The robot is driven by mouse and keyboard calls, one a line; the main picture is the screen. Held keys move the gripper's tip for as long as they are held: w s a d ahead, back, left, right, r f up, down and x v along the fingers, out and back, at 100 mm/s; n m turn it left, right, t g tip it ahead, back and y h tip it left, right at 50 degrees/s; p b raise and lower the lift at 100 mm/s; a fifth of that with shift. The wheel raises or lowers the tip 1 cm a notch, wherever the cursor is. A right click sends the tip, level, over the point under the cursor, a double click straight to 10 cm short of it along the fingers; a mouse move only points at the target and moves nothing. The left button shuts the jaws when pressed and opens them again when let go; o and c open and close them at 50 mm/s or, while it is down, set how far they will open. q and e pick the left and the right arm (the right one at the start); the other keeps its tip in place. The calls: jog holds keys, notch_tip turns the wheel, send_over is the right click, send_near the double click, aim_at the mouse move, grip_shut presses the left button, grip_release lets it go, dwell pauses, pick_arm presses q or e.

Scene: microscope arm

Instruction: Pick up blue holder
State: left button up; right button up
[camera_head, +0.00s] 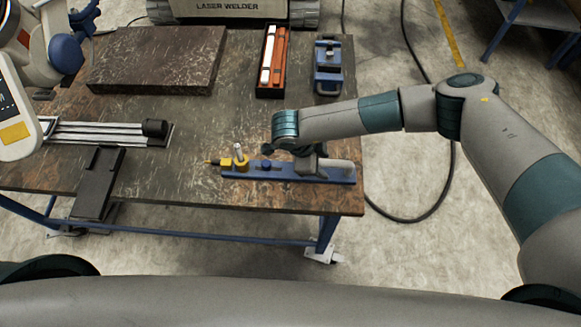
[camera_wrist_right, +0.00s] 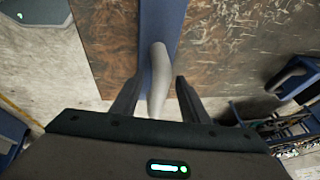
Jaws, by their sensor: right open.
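The blue holder (camera_head: 259,171) is a long, narrow blue bar lying near the front edge of the table, with a yellow block and a grey upright pin at its left end. A grey rounded handle (camera_head: 338,166) is at its right end. In the right wrist view the blue bar (camera_wrist_right: 160,22) runs away from me and the grey handle (camera_wrist_right: 158,70) stands between the fingers. My right gripper (camera_wrist_right: 156,95) is open, with one finger on each side of the handle; I cannot tell whether either touches it. My left gripper is not in view.
The brown table (camera_head: 215,125) also bears a dark slab (camera_head: 158,60), a tray with red and white bars (camera_head: 273,62), a blue clamp-like device (camera_head: 328,68) and a rail (camera_head: 100,132). A white and grey machine (camera_head: 18,110) stands at left. Bare tabletop lies behind the holder.

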grip_shut()
jog(key=shift+r, duration=0.1)
jog(key=shift+w+r, duration=0.1)
dwell(0.3)
jog(key=shift+r+b, duration=0.85)
notch_tip(320, 180, up, 2)
jog(key=shift+d+r+b, duration=0.1)
jog(key=shift+b, duration=0.55)
jog(key=s+d+r+b, duration=0.5)
jog(key=s+d+r, duration=0.2)
jog(key=d, duration=0.2)
jog(key=shift+f, duration=0.2)
